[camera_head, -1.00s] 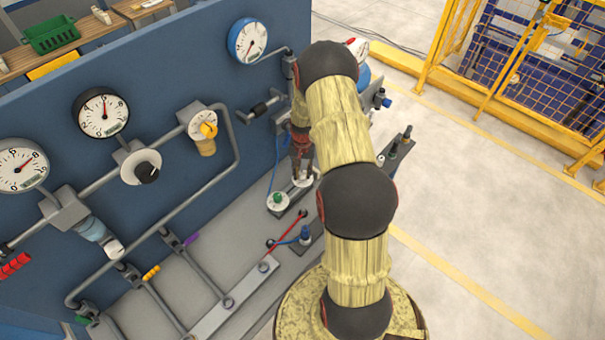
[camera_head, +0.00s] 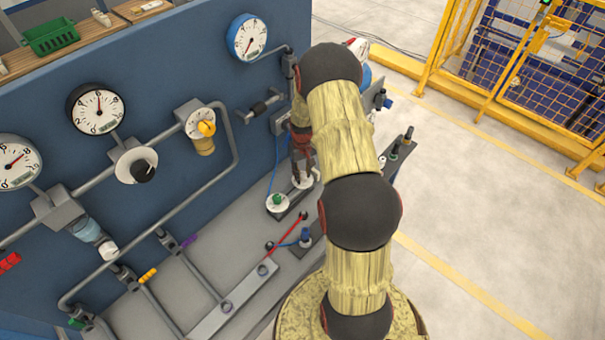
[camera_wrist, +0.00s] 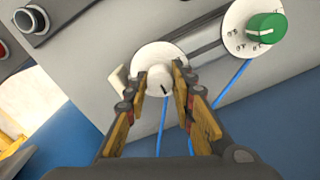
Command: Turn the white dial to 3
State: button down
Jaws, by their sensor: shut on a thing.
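The white dial (camera_wrist: 157,54) shows in the wrist view as a round white plate with a white knob (camera_wrist: 164,76). A short black mark is on the knob's lower side. I cannot read numbers around it. My gripper (camera_wrist: 166,83) has one yellow-and-dark finger on each side of the knob and is shut on it. In the head view, my gripper (camera_head: 301,152) points down at the white dial (camera_head: 303,180), which it partly covers.
A dial with a green knob (camera_wrist: 266,28) is beside it, upper right in the wrist view; it also shows in the head view (camera_head: 277,201). Blue cables (camera_wrist: 234,84) run nearby. Pipes and gauges (camera_head: 95,108) fill the blue panel at left. Open floor (camera_head: 500,215) lies right.

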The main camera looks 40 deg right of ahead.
aim_at(303, 174)
dwell(0.3)
jog(key=c, duration=1.6)
grip_release()
jog(key=shift+o, duration=0.5)
notch_tip(303, 174, up, 12)
